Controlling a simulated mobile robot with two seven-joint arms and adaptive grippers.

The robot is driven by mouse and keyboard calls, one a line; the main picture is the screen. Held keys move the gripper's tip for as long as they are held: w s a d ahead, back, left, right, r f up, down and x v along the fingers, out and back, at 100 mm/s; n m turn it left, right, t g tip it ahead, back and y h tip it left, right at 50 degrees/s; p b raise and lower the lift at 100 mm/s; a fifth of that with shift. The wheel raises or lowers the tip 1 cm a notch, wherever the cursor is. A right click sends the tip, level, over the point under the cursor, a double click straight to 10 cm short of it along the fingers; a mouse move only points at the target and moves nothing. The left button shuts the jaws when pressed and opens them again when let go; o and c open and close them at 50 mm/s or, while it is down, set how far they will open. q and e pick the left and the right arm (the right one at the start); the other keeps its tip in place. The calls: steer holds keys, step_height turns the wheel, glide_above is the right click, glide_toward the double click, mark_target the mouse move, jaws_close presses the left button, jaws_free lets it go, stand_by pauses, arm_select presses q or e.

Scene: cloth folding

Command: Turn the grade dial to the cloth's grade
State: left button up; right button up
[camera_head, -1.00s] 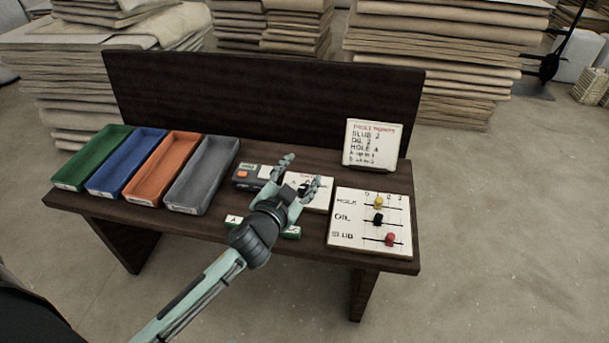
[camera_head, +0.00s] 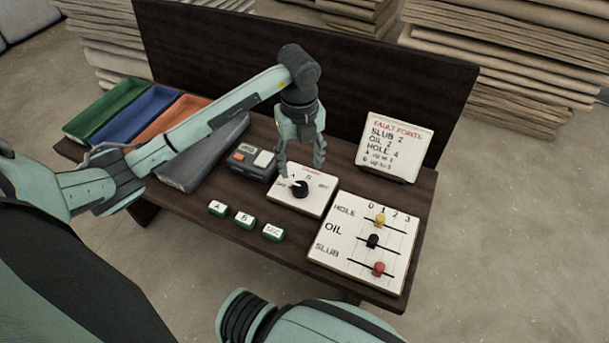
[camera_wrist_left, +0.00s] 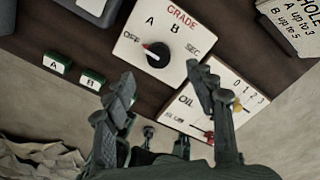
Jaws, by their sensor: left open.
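The grade dial is a black knob (camera_head: 300,189) on a white plate (camera_head: 316,207). In the left wrist view the knob (camera_wrist_left: 157,55) has a red mark pointing left to OFF; A, B and SEC are the other labels. My left gripper (camera_head: 302,168) is open and points down just above and behind the dial, its fingers apart and empty. In the left wrist view its fingertips (camera_wrist_left: 161,76) are on either side of the knob's near side; contact cannot be told. My right gripper is not in view.
A slider board (camera_head: 345,262) with yellow, black and red beads lies right of the dial. A fault points card (camera_head: 395,145) stands behind. Green-edged tags A (camera_head: 217,208), B (camera_head: 244,221) and SEC (camera_head: 273,232) lie in front. Trays and a dark device (camera_head: 251,163) are left.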

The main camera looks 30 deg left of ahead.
mark_target(300, 186)
arm_select(q)
step_height(300, 186, down, 8)
steer(key=shift+s+r, duration=0.1)
steer(key=shift+r, duration=0.1)
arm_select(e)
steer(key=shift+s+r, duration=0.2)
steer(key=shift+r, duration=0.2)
arm_select(q)
steer(key=shift+c, duration=0.6)
steer(key=shift+a, duration=0.1)
steer(key=c, duration=1)
